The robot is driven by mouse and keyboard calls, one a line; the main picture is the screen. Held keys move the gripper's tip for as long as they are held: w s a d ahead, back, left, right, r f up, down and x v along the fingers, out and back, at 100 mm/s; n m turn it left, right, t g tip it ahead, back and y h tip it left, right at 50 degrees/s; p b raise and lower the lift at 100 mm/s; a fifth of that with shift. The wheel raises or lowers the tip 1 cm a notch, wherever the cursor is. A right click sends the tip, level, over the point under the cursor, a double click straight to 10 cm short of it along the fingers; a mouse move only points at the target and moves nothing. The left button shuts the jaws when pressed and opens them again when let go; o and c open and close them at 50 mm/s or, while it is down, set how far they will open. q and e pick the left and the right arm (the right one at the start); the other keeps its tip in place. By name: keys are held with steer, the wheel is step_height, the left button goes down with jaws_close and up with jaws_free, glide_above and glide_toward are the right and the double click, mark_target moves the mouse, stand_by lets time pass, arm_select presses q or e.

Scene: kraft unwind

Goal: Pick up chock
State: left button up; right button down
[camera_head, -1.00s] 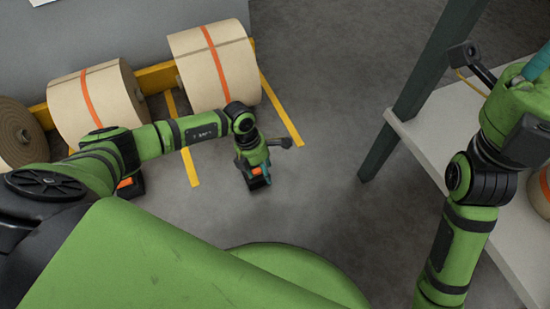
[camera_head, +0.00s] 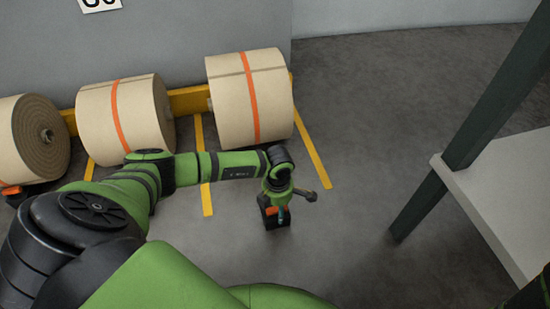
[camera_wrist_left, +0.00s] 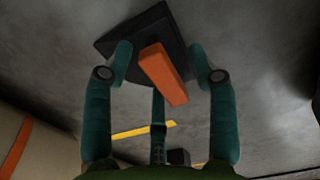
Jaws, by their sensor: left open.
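A clear gap shows on either side. The gripper partly covers the chock in the head view. My right gripper is out of view.
Three kraft rolls with orange bands, one of them here (camera_head: 230,105), stand along a yellow rail (camera_head: 190,100). Another black and orange block (camera_head: 12,192) shows at far left. A white shelf (camera_head: 490,215) with a dark post (camera_head: 480,120) stands at right. Floor between is clear.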

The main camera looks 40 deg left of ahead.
arm_select(q)
steer(key=shift+f, duration=0.1)
jaws_close()
steer(key=shift+w, duration=0.1)
